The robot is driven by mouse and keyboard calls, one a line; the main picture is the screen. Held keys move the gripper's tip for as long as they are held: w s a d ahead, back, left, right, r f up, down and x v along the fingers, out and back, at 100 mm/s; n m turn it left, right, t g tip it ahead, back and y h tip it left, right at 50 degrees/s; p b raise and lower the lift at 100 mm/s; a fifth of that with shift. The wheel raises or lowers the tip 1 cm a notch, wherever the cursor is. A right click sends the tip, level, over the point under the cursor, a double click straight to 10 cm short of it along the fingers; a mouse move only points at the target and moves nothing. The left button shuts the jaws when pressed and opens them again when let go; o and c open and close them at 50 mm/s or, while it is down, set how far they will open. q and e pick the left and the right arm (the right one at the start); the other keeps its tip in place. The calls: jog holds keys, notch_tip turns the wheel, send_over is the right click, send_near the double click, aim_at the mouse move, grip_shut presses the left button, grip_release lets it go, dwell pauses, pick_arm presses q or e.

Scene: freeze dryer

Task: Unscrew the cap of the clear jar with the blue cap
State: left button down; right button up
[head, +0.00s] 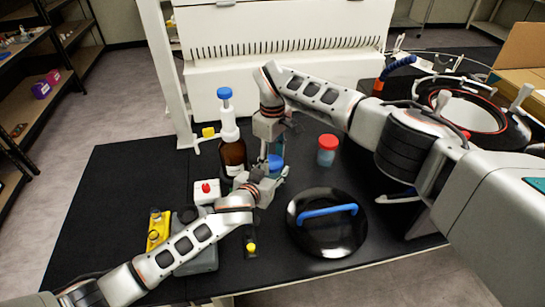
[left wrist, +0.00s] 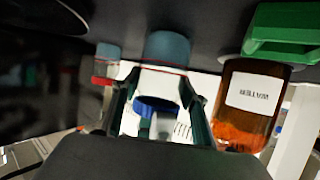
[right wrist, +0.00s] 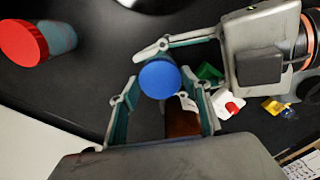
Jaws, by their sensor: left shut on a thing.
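The clear jar (left wrist: 168,52) with the blue cap stands on the black table, its lower part bluish in the left wrist view. My left gripper (head: 276,178) is shut on the jar from the side, below the cap. The blue cap (right wrist: 160,78) is on top of the jar; it also shows in the head view (head: 277,161), partly hidden by my grippers. My right gripper (right wrist: 166,92) points down above the jar. Its fingers are open, spread to either side of the cap, with a visible gap; I see no contact with the cap.
A brown bottle labelled WATER (head: 232,157) stands close left of the jar. A red-capped jar (head: 327,150) stands to the right. A round black lid with a blue handle (head: 328,211) lies in front. A white box with a red button (head: 206,191) sits near my left arm.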

jog(key=c, duration=0.5)
jog(key=n, duration=0.7)
jog(key=shift+n, duration=0.4)
jog(key=n, duration=0.3)
jog(key=shift+n, duration=0.3)
jog(key=n, duration=1.2)
jog(key=shift+r, duration=0.1)
jog(key=n, duration=2.4)
jog(key=shift+n, duration=0.4)
jog(key=n, duration=0.6)
jog(key=shift+n, duration=0.4)
jog(key=n, duration=0.7)
